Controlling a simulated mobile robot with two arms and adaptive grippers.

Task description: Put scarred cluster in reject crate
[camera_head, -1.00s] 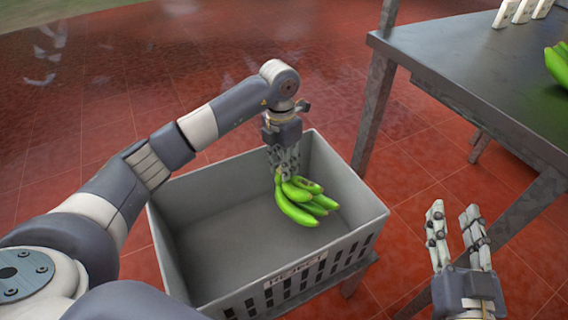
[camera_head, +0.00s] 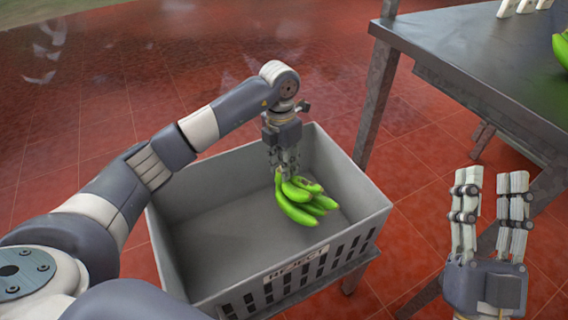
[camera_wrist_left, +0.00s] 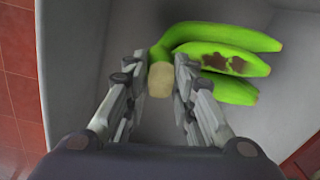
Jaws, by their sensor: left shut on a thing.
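The scarred cluster (camera_head: 305,197) is a bunch of green bananas inside the right part of the grey reject crate (camera_head: 180,262). In the left wrist view, brown scar patches show on one finger of the cluster (camera_wrist_left: 222,60). My left gripper (camera_head: 284,170) points down into the crate and is shut on the cluster's pale cut stem end; its two fingers also show in the left wrist view (camera_wrist_left: 160,85). I cannot tell whether the cluster touches the crate floor. My right gripper (camera_head: 492,215) is open and empty, to the right of the crate.
The crate, labelled REJECT, rests on a metal stand (camera_head: 352,280). A dark metal table (camera_head: 470,60) stands at the upper right, with more green bananas (camera_head: 562,48) at its edge. The left part of the crate is empty.

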